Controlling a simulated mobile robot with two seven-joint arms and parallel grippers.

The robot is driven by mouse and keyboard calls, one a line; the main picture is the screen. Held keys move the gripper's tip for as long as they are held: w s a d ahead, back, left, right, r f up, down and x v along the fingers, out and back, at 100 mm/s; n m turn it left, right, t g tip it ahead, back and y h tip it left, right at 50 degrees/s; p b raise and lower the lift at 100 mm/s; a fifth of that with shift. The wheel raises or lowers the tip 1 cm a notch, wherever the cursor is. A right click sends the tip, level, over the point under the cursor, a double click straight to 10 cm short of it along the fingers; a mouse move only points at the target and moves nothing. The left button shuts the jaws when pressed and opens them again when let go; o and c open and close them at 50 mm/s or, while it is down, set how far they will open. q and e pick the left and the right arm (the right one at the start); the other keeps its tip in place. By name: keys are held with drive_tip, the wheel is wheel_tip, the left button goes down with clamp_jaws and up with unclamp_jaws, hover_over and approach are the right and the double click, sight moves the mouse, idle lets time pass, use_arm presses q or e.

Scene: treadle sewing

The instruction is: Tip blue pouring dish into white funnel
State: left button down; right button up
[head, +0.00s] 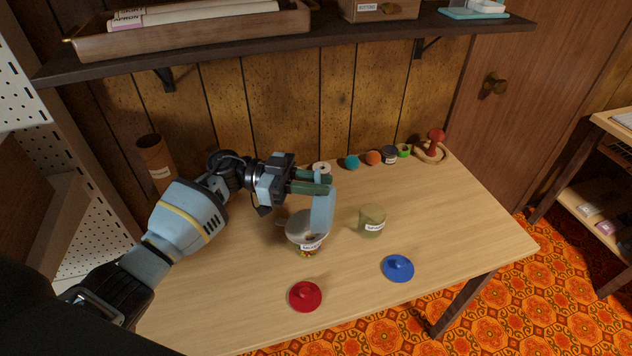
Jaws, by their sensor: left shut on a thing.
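My left gripper (325,183) reaches in from the left and is shut on the blue pouring dish (322,212). The dish is held steeply tilted, nearly on edge, above the white funnel (298,228). The funnel looks greyish-white and sits on a labelled jar whose foot shows small coloured bits (308,252). The dish hides part of the funnel's right side, and its inside cannot be seen. My right gripper is not in view.
A greenish labelled jar (372,221) stands right of the funnel. A red lid (305,296) and a blue lid (398,268) lie in front. Spools and small balls line the back of the table (450,225). A shelf (300,42) overhangs the back.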

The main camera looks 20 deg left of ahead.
use_arm(q)
drive_tip(key=shift+a+h, duration=0.4)
drive_tip(key=shift+a, duration=0.05)
idle(0.5)
idle(1.6)
drive_tip(key=shift+r, duration=0.25)
drive_tip(key=shift+f, duration=0.1)
drive_tip(key=shift+f, duration=0.2)
idle(0.7)
drive_tip(key=shift+a+h+b, duration=0.35)
drive_tip(key=shift+a+h, duration=0.05)
drive_tip(key=shift+a, duration=0.05)
idle(0.5)
drive_tip(key=shift+s, duration=0.1)
idle(1.5)
drive_tip(key=shift+r, duration=0.25)
drive_tip(key=shift+f, duration=0.1)
